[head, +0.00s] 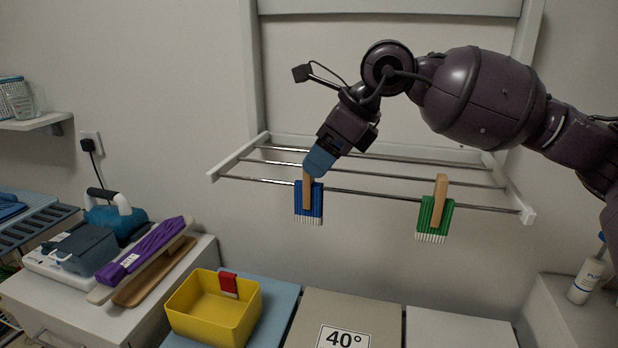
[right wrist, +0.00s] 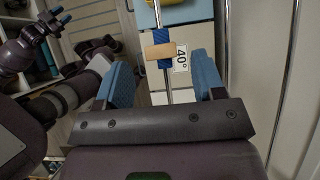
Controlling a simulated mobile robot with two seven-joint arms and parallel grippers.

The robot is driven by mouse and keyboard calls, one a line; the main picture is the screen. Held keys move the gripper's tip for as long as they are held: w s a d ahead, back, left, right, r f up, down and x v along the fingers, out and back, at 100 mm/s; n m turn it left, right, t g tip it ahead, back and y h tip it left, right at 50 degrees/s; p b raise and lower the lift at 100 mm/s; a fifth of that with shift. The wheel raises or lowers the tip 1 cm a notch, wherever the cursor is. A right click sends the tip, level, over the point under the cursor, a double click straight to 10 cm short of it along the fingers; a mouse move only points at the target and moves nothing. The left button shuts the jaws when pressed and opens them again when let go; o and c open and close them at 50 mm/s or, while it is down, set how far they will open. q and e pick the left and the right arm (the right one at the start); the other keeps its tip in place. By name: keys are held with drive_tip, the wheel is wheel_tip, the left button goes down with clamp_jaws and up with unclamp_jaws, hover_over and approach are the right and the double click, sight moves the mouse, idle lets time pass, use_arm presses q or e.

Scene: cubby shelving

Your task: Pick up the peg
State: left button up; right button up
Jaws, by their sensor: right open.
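A wooden peg (head: 307,192) is on the drying rack's front bar with a blue fringed cloth (head: 317,203). In the right wrist view the peg (right wrist: 160,51) lies across the bar, beyond and between my fingers. A second wooden peg (head: 441,199) is further right on the same bar with a green fringed cloth (head: 428,216). My right gripper (head: 319,162) is at the top of the first peg, overlapping it in the head view. In the right wrist view my right gripper (right wrist: 163,80) is open, with nothing between its fingers. My left gripper (right wrist: 57,19) shows small at the upper left there.
The wall rack (head: 235,158) has several thin metal bars. Below are a yellow bin (head: 205,327) with a red item (head: 228,285) at its rim and a grey box marked 40° (head: 312,312). A cabinet at left holds a purple-wrapped board (head: 140,255). A white bottle (head: 585,281) stands at right.

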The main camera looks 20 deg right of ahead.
sight(307, 180)
drive_tip(key=x, duration=0.4)
drive_tip(key=shift+w+a, duration=0.4)
drive_tip(key=shift+a, duration=0.05)
drive_tip(key=c, duration=1)
